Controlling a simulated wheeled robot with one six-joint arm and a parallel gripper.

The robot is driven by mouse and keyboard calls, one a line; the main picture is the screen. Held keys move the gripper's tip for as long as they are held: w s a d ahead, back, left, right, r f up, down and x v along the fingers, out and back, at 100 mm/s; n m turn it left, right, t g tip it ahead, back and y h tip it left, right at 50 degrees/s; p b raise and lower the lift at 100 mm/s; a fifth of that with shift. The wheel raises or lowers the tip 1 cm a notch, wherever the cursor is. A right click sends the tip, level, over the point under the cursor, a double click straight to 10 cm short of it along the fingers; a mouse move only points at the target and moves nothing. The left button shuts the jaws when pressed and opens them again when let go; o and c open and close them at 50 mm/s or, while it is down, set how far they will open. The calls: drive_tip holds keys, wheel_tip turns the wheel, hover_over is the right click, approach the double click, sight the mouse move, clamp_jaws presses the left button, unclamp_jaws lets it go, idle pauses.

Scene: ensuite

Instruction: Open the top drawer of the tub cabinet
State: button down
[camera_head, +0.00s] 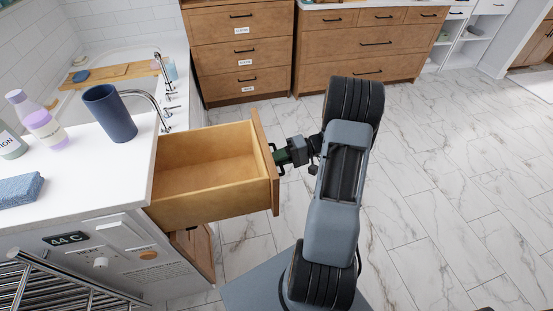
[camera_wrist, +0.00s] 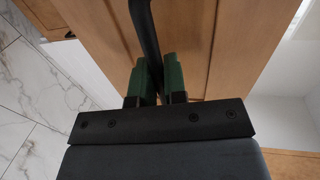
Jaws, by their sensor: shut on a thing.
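The tub cabinet's top drawer (camera_head: 205,170) is pulled well out from under the white counter, and its inside looks empty. My gripper (camera_head: 280,157) is at the outer face of the drawer front (camera_head: 262,160). In the wrist view, the green fingers of my gripper (camera_wrist: 158,80) are shut on the black drawer handle (camera_wrist: 145,35), with the wooden drawer front (camera_wrist: 215,45) just beyond. Part of the handle between the fingers is hidden.
The white counter (camera_head: 85,160) carries a dark blue cup (camera_head: 110,112), bottles (camera_head: 38,122) and a folded blue cloth (camera_head: 18,189). A towel rail (camera_head: 60,285) stands at the lower left. Wooden drawer units (camera_head: 240,50) line the back. The marble floor (camera_head: 450,180) at right is clear.

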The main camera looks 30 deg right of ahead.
drive_tip(key=shift+w+d+r, duration=0.1)
drive_tip(key=shift+w+d, duration=0.05)
drive_tip(key=c, duration=1.2)
unclamp_jaws()
drive_tip(key=v, duration=1.3)
drive_tip(key=shift+s+d, duration=0.3)
drive_tip(key=shift+d, duration=0.05)
